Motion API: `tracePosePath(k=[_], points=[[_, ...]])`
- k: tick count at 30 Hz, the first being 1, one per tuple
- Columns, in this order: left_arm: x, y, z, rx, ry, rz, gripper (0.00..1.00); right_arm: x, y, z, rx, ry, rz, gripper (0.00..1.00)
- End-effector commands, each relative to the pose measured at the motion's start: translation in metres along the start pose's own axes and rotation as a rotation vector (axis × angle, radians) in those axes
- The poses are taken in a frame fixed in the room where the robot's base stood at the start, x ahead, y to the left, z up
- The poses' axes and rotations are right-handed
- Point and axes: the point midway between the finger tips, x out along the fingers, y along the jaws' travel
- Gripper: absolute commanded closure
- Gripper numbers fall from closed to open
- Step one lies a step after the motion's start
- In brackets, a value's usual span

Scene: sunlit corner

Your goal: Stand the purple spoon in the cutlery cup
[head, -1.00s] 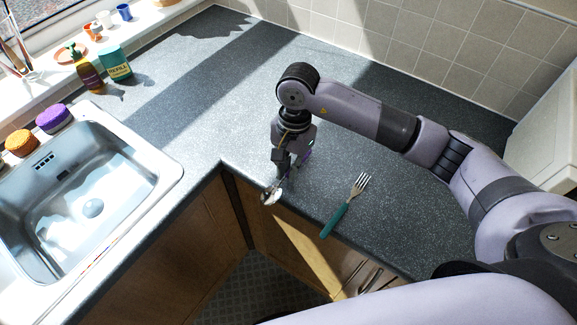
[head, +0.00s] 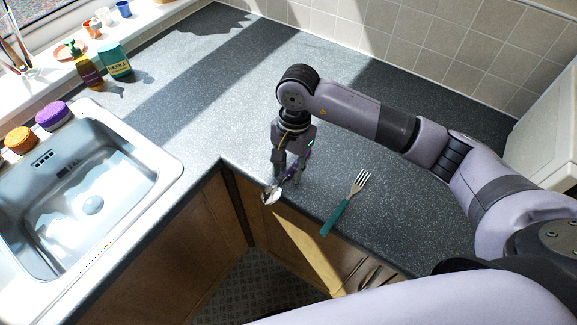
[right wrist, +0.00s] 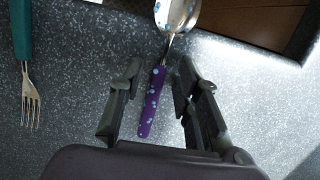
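The purple spoon (head: 291,174) lies on the dark worktop near its front edge, its metal bowl at the edge. The right wrist view shows its purple dotted handle (right wrist: 152,101) and shiny bowl. My right gripper (head: 287,179) points down over the handle. In the right wrist view its fingers (right wrist: 160,76) are apart, one on each side of the handle, with a gap to it on both sides. I cannot make out a cutlery cup for certain; a holder with thin sticks (head: 15,57) is cut off at the far left. My left gripper is not in view.
A fork with a teal handle (head: 335,218) lies right of the spoon. A steel sink (head: 125,165) is at the left, with orange (head: 21,139) and purple (head: 53,115) round items behind it. A brown bottle (head: 88,72) and green refill pack (head: 116,61) stand beyond. The worktop behind is clear.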

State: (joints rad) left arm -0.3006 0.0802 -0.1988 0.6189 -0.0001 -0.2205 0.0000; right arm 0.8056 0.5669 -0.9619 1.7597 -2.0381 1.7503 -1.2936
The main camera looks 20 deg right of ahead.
Motion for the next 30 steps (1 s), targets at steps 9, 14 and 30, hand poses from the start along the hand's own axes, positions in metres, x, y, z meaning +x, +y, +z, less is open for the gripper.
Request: tracePosePath(k=[9, 14, 30], points=[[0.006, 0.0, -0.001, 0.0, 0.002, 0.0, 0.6, -0.02, -0.002, -0.001, -0.001, 0.003, -0.006, 0.69], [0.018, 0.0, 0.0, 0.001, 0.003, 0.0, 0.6, -0.054, -0.002, -0.001, -0.002, 0.005, -0.007, 0.69], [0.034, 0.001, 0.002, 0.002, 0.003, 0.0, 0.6, -0.123, 0.0, 0.0, 0.0, 0.0, 0.0, 0.69]])
